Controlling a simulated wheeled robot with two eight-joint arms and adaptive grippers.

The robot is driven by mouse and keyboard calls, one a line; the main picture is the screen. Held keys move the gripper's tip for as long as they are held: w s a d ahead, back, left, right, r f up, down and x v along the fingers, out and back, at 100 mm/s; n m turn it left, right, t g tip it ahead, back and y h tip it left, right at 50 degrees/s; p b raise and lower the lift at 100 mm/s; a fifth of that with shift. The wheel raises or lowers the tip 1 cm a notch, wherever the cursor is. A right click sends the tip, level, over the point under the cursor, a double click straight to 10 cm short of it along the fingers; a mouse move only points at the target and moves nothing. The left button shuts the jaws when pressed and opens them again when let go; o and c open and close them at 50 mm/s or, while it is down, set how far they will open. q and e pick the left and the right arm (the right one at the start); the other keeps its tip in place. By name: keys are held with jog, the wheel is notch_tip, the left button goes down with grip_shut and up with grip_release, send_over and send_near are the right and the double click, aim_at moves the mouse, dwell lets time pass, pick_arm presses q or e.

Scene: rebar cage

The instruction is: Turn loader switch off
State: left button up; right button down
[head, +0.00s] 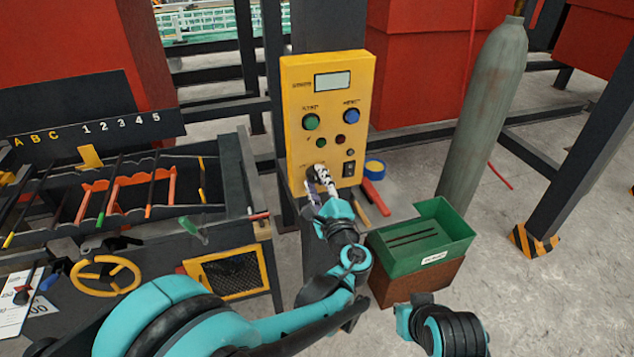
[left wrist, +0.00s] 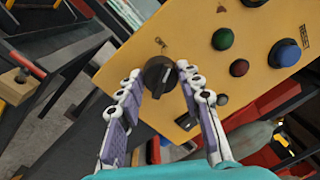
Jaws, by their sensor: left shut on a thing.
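The yellow control panel (head: 355,90) stands upright in the middle of the head view, with a small display, coloured buttons and a black rocker (head: 349,168). My left gripper (head: 320,178) is at the panel's lower left. In the left wrist view, a round black rotary switch (left wrist: 160,74) on the panel lies between the two fingertips, and the gripper is shut on it. In the head view the fingers hide this switch.
A green bin (head: 450,225) stands on a brown box right of my left arm. A grey gas cylinder (head: 485,120) stands behind it. A rack with rods (head: 130,190) and a yellow handwheel (head: 105,275) are at the left. Hand tools (head: 375,195) lie beside the panel.

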pick_arm(q)
jog(key=shift+f+n, duration=0.1)
jog(key=shift+n, duration=1.7)
jog(key=o, duration=1.2)
jog(key=shift+c, duration=0.2)
jog(key=v, duration=0.7)
jog(key=shift+s+d, duration=0.2)
